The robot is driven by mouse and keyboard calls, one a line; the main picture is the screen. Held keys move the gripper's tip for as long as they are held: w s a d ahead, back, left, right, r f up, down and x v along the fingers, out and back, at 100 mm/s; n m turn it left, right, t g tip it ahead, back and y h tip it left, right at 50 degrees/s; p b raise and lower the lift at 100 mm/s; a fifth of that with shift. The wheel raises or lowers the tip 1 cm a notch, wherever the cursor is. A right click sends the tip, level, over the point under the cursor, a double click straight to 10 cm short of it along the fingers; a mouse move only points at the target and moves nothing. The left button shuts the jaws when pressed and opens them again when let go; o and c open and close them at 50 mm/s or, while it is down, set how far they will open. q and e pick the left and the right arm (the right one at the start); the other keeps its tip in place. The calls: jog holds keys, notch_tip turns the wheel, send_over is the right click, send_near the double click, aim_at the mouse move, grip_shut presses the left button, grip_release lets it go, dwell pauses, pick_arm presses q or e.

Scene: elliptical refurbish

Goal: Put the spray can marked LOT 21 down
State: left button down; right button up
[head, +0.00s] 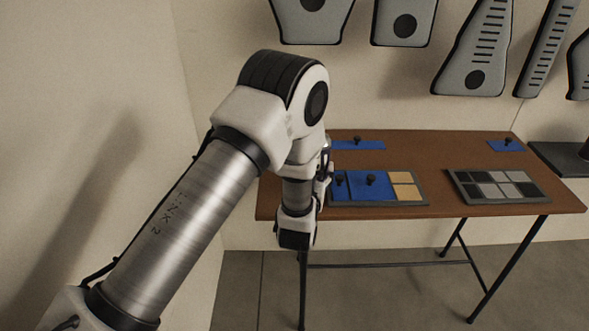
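My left arm (185,220) comes in from the lower left, rises to an elbow and drops in front of the left end of the brown table (445,150). My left gripper is mostly hidden behind my wrist links. Only small dark and light parts (325,172) show at the wrist's right side, and whether the fingers are open or shut cannot be seen. No spray can and no LOT 21 marking can be made out. My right gripper is out of view.
On the table are a tray (421,203) with blue and tan panels, a tray (458,188) of grey and black tiles, and blue knobbed pieces (360,145) (507,146) at the back. Grey panels (474,50) hang on the wall above. A dark surface (558,163) adjoins at right.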

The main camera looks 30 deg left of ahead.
pick_arm(q)
jog(key=a+f, duration=0.1)
jog(key=a, duration=0.1)
jog(key=a+f+p, duration=0.1)
jog(key=a, duration=0.1)
jog(key=a+f, duration=0.1)
jog(key=a, duration=0.2)
jog(key=shift+s+a+f+p, duration=0.1)
jog(key=shift+s+f+p, duration=0.15)
jog(key=shift+s+p, duration=0.15)
jog(key=shift+w+f, duration=0.15)
jog(key=shift+f, duration=0.2)
jog(key=shift+f+b, duration=0.15)
jog(key=shift+b, duration=0.15)
jog(key=shift+c, duration=1.1)
grip_release()
